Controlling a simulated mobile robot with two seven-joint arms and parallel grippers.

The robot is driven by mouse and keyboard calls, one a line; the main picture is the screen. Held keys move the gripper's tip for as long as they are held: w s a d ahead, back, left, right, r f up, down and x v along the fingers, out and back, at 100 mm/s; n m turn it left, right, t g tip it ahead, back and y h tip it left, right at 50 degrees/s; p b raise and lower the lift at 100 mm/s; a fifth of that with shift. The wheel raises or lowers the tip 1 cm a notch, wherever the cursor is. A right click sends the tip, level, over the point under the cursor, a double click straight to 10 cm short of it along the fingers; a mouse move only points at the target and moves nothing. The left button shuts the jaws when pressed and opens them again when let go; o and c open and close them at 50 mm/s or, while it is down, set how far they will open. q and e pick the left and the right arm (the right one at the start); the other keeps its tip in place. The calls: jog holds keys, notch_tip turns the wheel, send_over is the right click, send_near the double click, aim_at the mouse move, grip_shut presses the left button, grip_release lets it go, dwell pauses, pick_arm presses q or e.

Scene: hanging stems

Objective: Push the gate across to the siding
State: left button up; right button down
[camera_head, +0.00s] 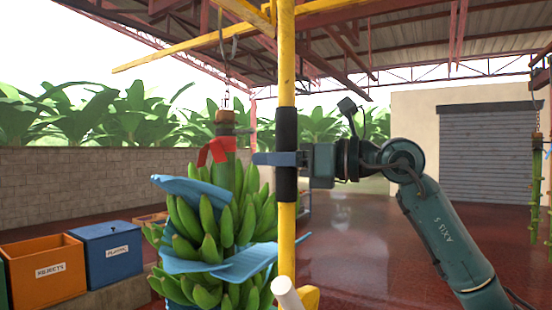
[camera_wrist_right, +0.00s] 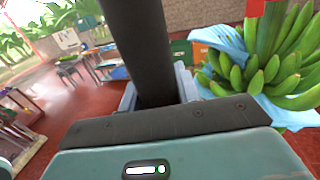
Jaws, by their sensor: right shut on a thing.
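The gate appears as a yellow upright post (camera_head: 287,60) with a black sleeve (camera_head: 286,130) around its middle. My right gripper (camera_head: 277,158) comes from the right and is shut around the black sleeve. In the right wrist view the dark sleeve (camera_wrist_right: 140,45) stands between the two fingers (camera_wrist_right: 157,95). Yellow overhead bars (camera_head: 195,52) run under the roof to the left of the post. Which of them is the siding I cannot tell. My left gripper is not in view.
A banana bunch (camera_head: 205,225) with blue sheets and a red ribbon hangs just left of the post. An orange bin (camera_head: 45,272) and a blue bin (camera_head: 108,252) stand at left. Another stem (camera_head: 536,180) hangs at far right. The red floor (camera_head: 355,240) behind my right arm is open.

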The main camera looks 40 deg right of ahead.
jog(key=c, duration=1.4)
grip_release()
jog(key=o, duration=0.4)
jog(key=shift+w+a, duration=0.1)
jog(key=shift+w, duration=0.1)
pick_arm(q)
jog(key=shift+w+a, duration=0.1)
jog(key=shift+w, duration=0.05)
pick_arm(e)
jog(key=shift+s, duration=0.1)
jog(key=shift+s+d+f+b, duration=0.15)
jog(key=shift+s+d+b, duration=0.15)
pick_arm(q)
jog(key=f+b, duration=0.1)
jog(key=b, duration=0.1)
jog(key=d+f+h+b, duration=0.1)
jog(key=b, duration=0.2)
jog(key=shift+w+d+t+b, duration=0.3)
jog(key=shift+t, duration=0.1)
pick_arm(e)
jog(key=v, duration=1.2)
jog(key=shift+s, duration=0.15)
